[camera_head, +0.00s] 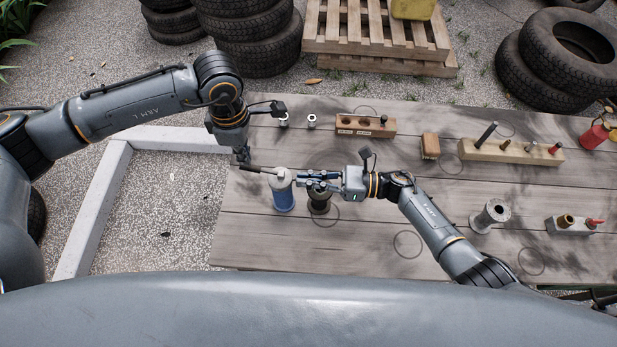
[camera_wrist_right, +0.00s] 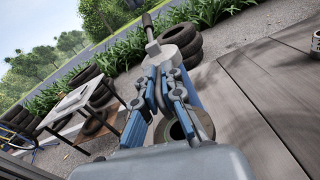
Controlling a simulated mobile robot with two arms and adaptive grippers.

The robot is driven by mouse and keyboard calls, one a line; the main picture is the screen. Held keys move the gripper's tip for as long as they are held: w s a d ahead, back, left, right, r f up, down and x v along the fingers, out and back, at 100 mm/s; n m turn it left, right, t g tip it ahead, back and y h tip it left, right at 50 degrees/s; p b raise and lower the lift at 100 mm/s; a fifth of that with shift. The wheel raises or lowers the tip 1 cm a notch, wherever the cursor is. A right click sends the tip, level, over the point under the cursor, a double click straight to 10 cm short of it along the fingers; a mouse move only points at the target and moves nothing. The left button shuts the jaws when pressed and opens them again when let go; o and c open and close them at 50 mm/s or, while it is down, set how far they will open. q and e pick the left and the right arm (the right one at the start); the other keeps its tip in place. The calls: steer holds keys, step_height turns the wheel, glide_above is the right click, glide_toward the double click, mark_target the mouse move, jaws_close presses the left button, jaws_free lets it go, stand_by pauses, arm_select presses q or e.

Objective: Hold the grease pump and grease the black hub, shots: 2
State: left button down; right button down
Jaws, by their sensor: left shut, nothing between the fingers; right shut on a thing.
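The grease pump (camera_head: 283,195) has a blue body, a grey top and a black lever (camera_head: 251,169) pointing left. It stands near the table's left part. My right gripper (camera_head: 303,180) is shut on it from the right; its grey head (camera_wrist_right: 178,37) and lever also show in the right wrist view. The black hub (camera_head: 319,206) is just right of the pump, partly hidden under my right gripper. A ring with an open bore, apparently the hub (camera_wrist_right: 204,122), shows below the fingers in the wrist view. My left gripper (camera_head: 243,158) is shut at the lever's outer end; contact is unclear.
A grey hub (camera_head: 490,215) stands at right. The front middle of the table (camera_head: 370,255) is clear.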

arm_select(q)
steer(key=shift+f, duration=0.1)
steer(key=shift+f, duration=2.15)
steer(key=shift+r, duration=2.3)
steer(key=shift+r, duration=2.5)
